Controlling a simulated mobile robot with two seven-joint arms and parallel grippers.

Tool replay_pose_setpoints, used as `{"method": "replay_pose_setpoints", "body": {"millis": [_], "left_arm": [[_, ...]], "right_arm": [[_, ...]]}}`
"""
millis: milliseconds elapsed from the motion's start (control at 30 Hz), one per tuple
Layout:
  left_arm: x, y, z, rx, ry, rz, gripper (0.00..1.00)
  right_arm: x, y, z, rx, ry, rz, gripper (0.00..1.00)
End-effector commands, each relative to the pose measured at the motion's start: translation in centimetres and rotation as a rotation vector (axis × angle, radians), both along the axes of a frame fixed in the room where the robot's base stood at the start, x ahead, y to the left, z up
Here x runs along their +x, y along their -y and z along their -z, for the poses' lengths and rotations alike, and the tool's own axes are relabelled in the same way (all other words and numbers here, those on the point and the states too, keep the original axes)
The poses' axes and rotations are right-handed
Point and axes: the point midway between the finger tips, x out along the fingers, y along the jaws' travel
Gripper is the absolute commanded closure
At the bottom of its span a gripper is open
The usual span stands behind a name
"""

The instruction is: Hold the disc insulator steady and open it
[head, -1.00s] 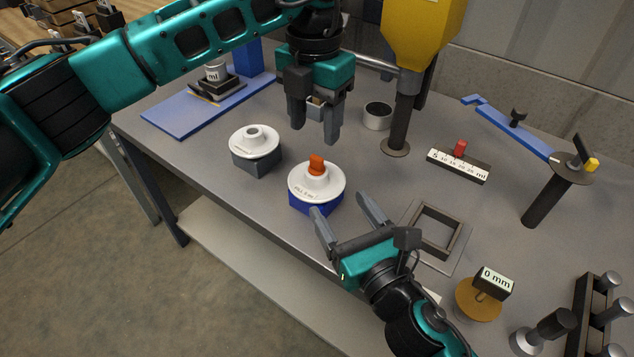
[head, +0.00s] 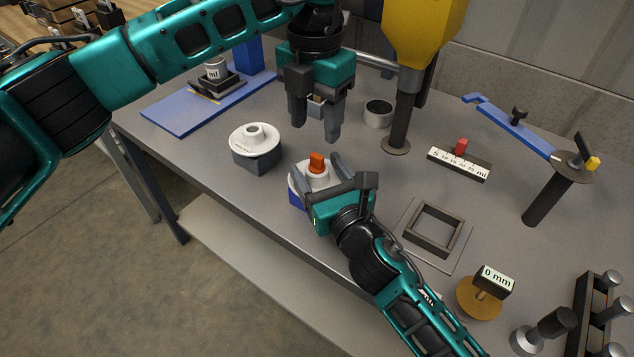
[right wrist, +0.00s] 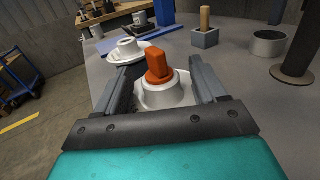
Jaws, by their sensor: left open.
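A white disc insulator (head: 296,186) with an orange cap (head: 316,162) sits on a blue block at the table's front edge. In the right wrist view the orange cap (right wrist: 158,65) stands on the white neck (right wrist: 165,93). My right gripper (head: 318,163) is open, its fingers on either side of the neck and cap, with gaps visible in the wrist view. It hides part of the disc and block. My left gripper (head: 318,136) is open and points down, behind and above the insulator. A second white disc insulator (head: 255,138) without an orange cap sits on a grey block to the left.
A yellow hopper (head: 423,30) on a dark post stands behind. A metal ring (head: 378,113), a square frame (head: 458,238) and a scale with a red slider (head: 459,160) lie on the table. A blue stand (head: 180,118) is at the back left.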

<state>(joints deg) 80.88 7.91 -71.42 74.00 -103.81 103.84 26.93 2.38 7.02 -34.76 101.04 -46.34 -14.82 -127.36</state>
Motion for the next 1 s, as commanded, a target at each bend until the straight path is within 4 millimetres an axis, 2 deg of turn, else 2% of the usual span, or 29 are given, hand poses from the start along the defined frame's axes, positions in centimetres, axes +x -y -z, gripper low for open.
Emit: {"method": "replay_pose_setpoints", "body": {"millis": [67, 700, 767, 800, 1000], "left_arm": [[0.0, 0.0, 0.0, 0.0, 0.0, 0.0, 0.45], [0.0, 0.0, 0.0, 0.0, 0.0, 0.0, 0.45], [0.0, 0.0, 0.0, 0.0, 0.0, 0.0, 0.45], [0.0, 0.0, 0.0, 0.0, 0.0, 0.0, 0.45], [0.0, 0.0, 0.0, 0.0, 0.0, 0.0, 0.45]], "right_arm": [[-0.02, 0.0, 0.0, 0.0, 0.0, 0.0, 0.38], [-0.05, 0.01, 0.02, 0.0, 0.0, 0.0, 0.99], [-0.05, 0.01, 0.02, 0.0, 0.0, 0.0, 1.0], [-0.05, 0.01, 0.02, 0.0, 0.0, 0.0, 0.48], [-0.05, 0.01, 0.02, 0.0, 0.0, 0.0, 0.29]]}}
